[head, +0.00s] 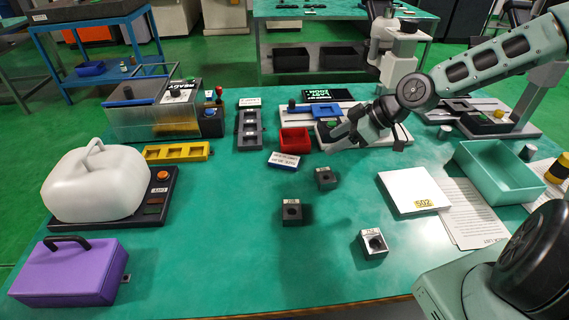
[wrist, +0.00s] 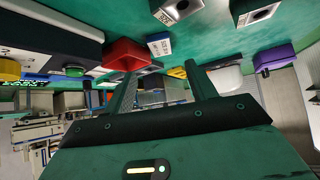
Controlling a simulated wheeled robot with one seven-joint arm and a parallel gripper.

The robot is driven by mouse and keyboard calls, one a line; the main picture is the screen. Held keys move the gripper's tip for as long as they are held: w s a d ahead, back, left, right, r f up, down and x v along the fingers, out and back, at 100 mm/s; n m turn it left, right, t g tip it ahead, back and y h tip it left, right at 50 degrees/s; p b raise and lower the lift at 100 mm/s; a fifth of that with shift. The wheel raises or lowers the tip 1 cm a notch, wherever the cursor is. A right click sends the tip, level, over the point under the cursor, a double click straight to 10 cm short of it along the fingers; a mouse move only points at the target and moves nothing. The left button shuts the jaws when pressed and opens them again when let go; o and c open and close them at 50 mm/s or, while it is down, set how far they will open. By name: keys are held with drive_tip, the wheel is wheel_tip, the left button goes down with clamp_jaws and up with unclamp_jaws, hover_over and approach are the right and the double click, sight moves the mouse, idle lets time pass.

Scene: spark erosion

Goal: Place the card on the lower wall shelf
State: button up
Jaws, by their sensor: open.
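No piece is clearly the card. A small white-and-blue labelled piece (head: 284,160) lies on the green table in front of the red bin (head: 295,140), and it also shows in the wrist view (wrist: 160,47). A flat white square marked 502 (head: 412,191) lies at the right. A black sign with green lettering (head: 322,93) is at the back. My gripper (head: 333,138) is above the table, just right of the red bin. In the wrist view its two fingers (wrist: 161,85) are apart with nothing held between them. I cannot make out a lower wall shelf in either view.
Several small dark blocks (head: 292,212) stand mid-table. A teal tray (head: 500,172) and printed papers (head: 470,214) lie right.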

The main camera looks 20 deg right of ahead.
approach(297, 162)
drive_tip(key=shift+w+a+f+b, duration=0.2)
drive_tip(key=shift+a+f+b, duration=0.15)
drive_tip(key=shift+a, duration=0.2)
drive_tip(key=shift+d+f+x, duration=0.1)
drive_tip(key=shift+d+x, duration=0.05)
drive_tip(key=shift+x, duration=1.45)
drive_tip(key=shift+d+f+x, duration=0.1)
drive_tip(key=shift+d+x, duration=0.05)
drive_tip(key=shift+x, duration=1.5)
drive_tip(key=c, duration=0.9)
drive_tip(key=shift+o, duration=0.2)
drive_tip(key=shift+r, duration=0.15)
